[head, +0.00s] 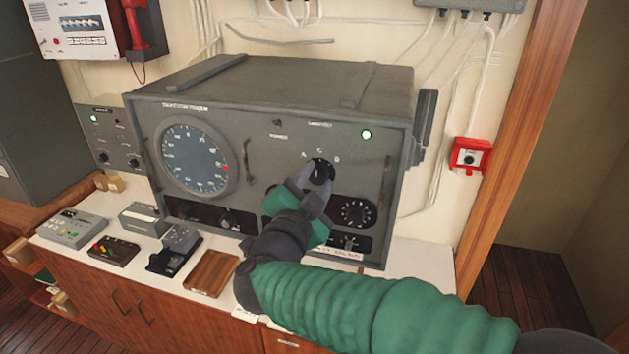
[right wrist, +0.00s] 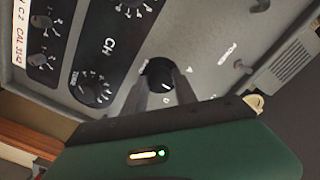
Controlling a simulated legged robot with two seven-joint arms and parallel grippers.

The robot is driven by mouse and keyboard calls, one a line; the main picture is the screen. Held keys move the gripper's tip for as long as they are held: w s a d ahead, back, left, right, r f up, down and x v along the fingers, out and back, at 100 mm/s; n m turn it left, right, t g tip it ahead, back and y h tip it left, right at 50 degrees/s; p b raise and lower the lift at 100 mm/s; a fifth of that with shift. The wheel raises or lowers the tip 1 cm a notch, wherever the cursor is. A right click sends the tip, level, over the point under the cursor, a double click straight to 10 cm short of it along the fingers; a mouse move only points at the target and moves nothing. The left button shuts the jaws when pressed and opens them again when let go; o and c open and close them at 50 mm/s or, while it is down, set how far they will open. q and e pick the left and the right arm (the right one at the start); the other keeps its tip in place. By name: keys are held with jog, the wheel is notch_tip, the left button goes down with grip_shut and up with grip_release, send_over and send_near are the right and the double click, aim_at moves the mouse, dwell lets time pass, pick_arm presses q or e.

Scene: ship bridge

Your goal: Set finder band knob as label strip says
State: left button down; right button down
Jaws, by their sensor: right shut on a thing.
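The finder is a grey metal box (head: 270,110) on the counter, with a large round dial (head: 195,158) at its left and a lit green lamp at its upper right. The black band knob (head: 320,171) is on the front panel, with small letters around it. My right gripper (head: 314,180) is shut on this knob. In the right wrist view the two fingers hold the knob (right wrist: 158,72) from both sides. My left gripper is not in view.
A numbered dial (head: 355,212) is just right of my gripper. Small devices, including a grey keypad box (head: 72,229), and a wooden tray (head: 211,272) stand on the white counter. A red call box (head: 469,155) is on the wall at the right.

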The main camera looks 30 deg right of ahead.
jog(key=c, duration=1.2)
grip_release()
jog(key=shift+s+f, duration=0.1)
jog(key=shift+f, duration=0.1)
jog(key=shift+c, duration=0.2)
jog(key=shift+o, duration=1.1)
jog(key=shift+s+a+r, duration=0.2)
jog(key=shift+s, duration=0.05)
jog(key=shift+a, duration=0.15)
jog(key=shift+s+a, duration=0.1)
jog(key=shift+a, duration=0.25)
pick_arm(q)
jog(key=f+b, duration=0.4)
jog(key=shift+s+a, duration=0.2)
pick_arm(e)
jog(key=v, duration=1.6)
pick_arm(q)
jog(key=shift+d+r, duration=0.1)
pick_arm(e)
jog(key=shift+d, duration=0.15)
